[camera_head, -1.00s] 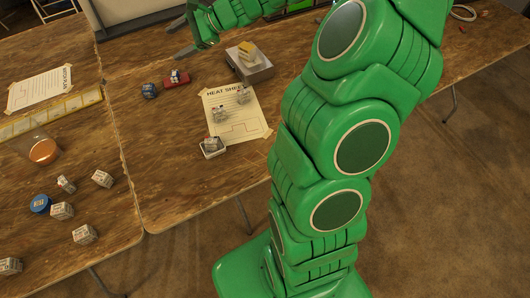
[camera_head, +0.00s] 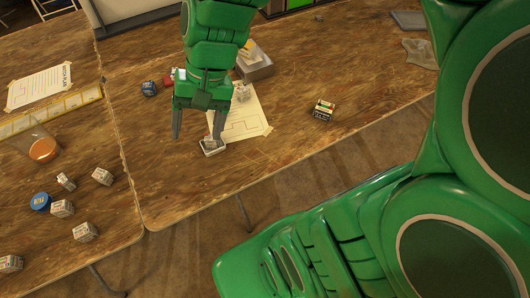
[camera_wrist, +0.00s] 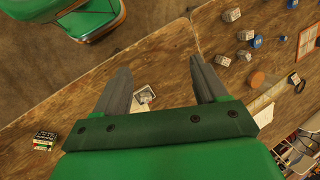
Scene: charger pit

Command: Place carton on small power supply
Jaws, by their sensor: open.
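My gripper (camera_head: 197,136) is open and empty, pointing down above the table's front edge. A small white printed carton (camera_head: 243,93) stands on the paper sheet to the right of my gripper. A grey box (camera_head: 260,70), possibly the small power supply, is behind it with a yellow item (camera_head: 249,45) on top, partly hidden by my arm.
A dark battery-like box (camera_head: 322,110) lies on clear wood to the right. Several white cartons (camera_head: 86,232), a blue lid (camera_head: 40,202) and an orange-topped container (camera_head: 43,150) are at left. A blue item (camera_head: 149,88) stands behind my gripper.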

